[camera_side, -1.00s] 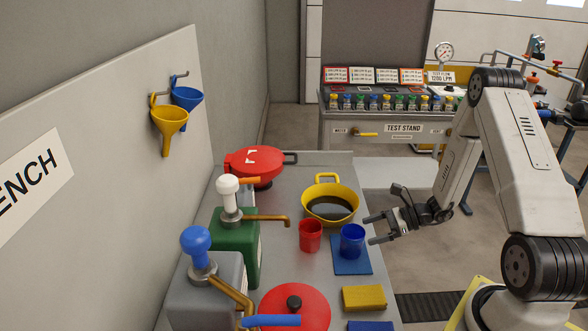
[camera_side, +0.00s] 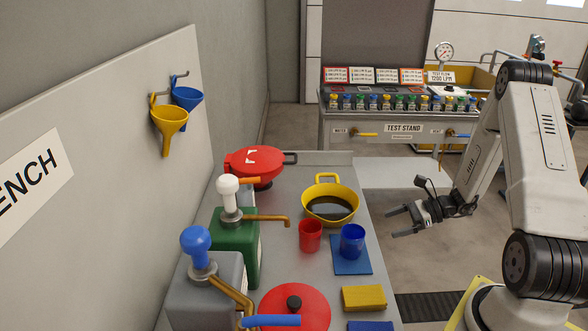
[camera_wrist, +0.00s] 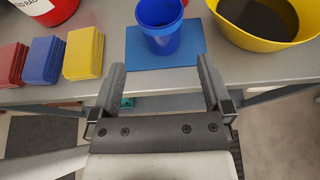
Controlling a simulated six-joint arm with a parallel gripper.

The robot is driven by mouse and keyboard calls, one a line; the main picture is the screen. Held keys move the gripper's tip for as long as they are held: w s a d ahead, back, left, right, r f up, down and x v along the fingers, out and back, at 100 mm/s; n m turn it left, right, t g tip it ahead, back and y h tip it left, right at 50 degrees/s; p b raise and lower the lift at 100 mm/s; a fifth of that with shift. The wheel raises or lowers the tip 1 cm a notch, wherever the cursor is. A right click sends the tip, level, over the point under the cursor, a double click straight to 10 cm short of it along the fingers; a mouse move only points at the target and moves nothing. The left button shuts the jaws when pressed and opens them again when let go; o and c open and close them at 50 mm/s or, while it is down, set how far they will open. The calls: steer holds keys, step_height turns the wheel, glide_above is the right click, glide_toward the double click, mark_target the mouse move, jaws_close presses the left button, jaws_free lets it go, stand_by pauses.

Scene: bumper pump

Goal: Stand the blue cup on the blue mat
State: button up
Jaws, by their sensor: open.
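The blue cup (camera_side: 352,241) stands upright on the blue mat (camera_side: 351,268) near the bench's right edge. In the wrist view the blue cup (camera_wrist: 159,27) also stands on the blue mat (camera_wrist: 183,58), toward its middle, with nothing gripping it. My gripper (camera_side: 388,221) is open and empty. It is off the bench's edge, to the right of the cup and apart from it. In the wrist view my gripper's (camera_wrist: 160,78) two fingers are spread wide, with the cup beyond their tips.
A red cup (camera_side: 310,236) stands left of the mat. A yellow pan (camera_side: 329,188) with dark liquid sits behind it. Yellow sponges (camera_side: 364,298) and a red lid (camera_side: 296,305) lie in front. Green (camera_side: 234,249) and grey (camera_side: 207,296) pump containers stand at left.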

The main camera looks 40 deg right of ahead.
steer(key=s+a+r+n+g+h, duration=0.1)
steer(key=a+r+n+g+h, duration=0.2)
steer(key=a+n, duration=0.7)
steer(key=a+r+n+g+h, duration=0.4)
steer(key=a+n, duration=0.6)
steer(key=n, duration=0.7)
step_height(320, 180, up, 3)
steer(key=h, duration=0.2)
steer(key=shift+s+h, duration=0.3)
steer(key=shift+s, duration=0.05)
